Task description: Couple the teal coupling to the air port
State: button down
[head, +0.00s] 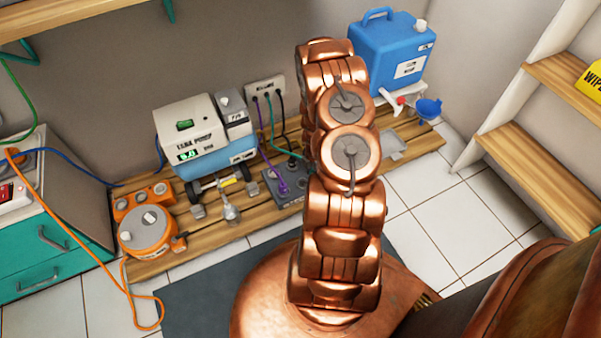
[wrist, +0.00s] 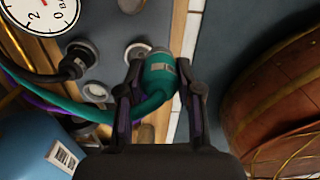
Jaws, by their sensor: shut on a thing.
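My gripper (wrist: 159,70) is shut on the teal coupling (wrist: 158,78) in the wrist view, with one finger on each side. The coupling's pale metal end points to the top of the picture, and its teal hose (wrist: 105,112) curves off to the left. A grey panel (wrist: 108,25) lies beyond it. A round port (wrist: 135,53) shows just left of the coupling's end; I cannot tell whether they touch. Another pale port (wrist: 96,92) sits lower left. I cannot tell which port is for air. In the head view my arm hides the gripper and coupling.
A black plug (wrist: 77,62) sits in the panel near a gauge (wrist: 40,14). In the head view, a grey box (head: 284,185) with a purple hose stands on the slatted bench (head: 225,225), near a pump unit (head: 187,133), an orange device (head: 146,229) and a blue canister (head: 385,50).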

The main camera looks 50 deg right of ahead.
jog(key=w+a+r+m+b, duration=0.2)
jog(key=w+m+b, duration=0.15)
jog(key=b, duration=0.55)
jog(key=shift+w+d+f+b, duration=0.1)
jog(key=shift+f+b, duration=0.85)
jog(key=shift+f, duration=2.05)
jog(key=shift+w+p, duration=0.1)
jog(key=shift+p, duration=0.25)
jog(key=shift+f, duration=0.9)
jog(key=c, duration=0.7)
grip_release()
